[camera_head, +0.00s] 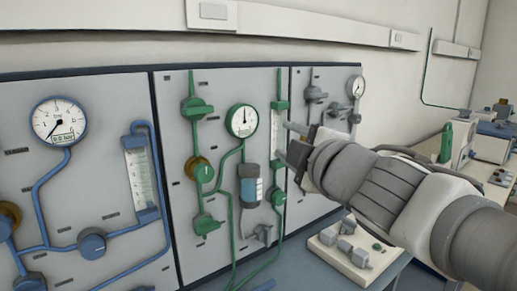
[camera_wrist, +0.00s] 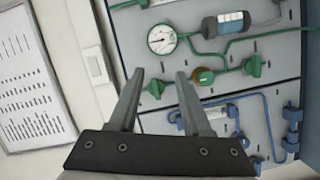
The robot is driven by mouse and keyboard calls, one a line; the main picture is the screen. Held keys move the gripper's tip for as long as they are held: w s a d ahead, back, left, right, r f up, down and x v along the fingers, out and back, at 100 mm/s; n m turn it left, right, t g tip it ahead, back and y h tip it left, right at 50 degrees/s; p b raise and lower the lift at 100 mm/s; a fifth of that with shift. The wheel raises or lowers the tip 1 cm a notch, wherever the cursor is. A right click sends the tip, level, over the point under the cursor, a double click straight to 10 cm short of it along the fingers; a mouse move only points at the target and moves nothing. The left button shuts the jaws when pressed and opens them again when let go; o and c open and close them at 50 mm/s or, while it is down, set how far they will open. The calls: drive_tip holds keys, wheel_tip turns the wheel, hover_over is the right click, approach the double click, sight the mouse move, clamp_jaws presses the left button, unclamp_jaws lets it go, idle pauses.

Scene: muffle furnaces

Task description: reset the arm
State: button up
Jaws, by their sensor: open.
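My gripper (camera_head: 290,142) is at the end of my arm, which reaches in from the right in the head view. It is in front of the grey gauge panel (camera_head: 220,82), near the green valve line. In the wrist view the two fingers of my gripper (camera_wrist: 158,82) stand apart with nothing between them. Beyond the fingertips the wrist view shows a round white gauge (camera_wrist: 162,39) and green valves. The head view does not clearly show whether the fingers touch the panel.
A blue-piped panel section with a gauge (camera_head: 58,121) is at the left. A small block with grey fittings (camera_head: 353,250) sits on the bench below my arm. More equipment (camera_head: 492,142) stands on the bench at the far right. A wall rail (camera_head: 300,25) runs above.

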drive_tip(key=s+d+f+m+g+h, duration=0.2)
drive_tip(key=d+f+m+h, duration=0.3)
drive_tip(key=d+f+m, duration=0.15)
drive_tip(key=s+d+f+m+g, duration=0.3)
drive_tip(key=s+f+m+g, duration=0.5)
drive_tip(key=s+f+m, duration=0.45)
wheel_tip(320, 180, up, 10)
drive_tip(key=s+p, duration=0.2)
drive_tip(key=p, duration=1)
drive_tip(key=shift+a+n+g, duration=0.15)
drive_tip(key=shift+n+g, duration=0.25)
drive_tip(key=shift+o, duration=0.3)
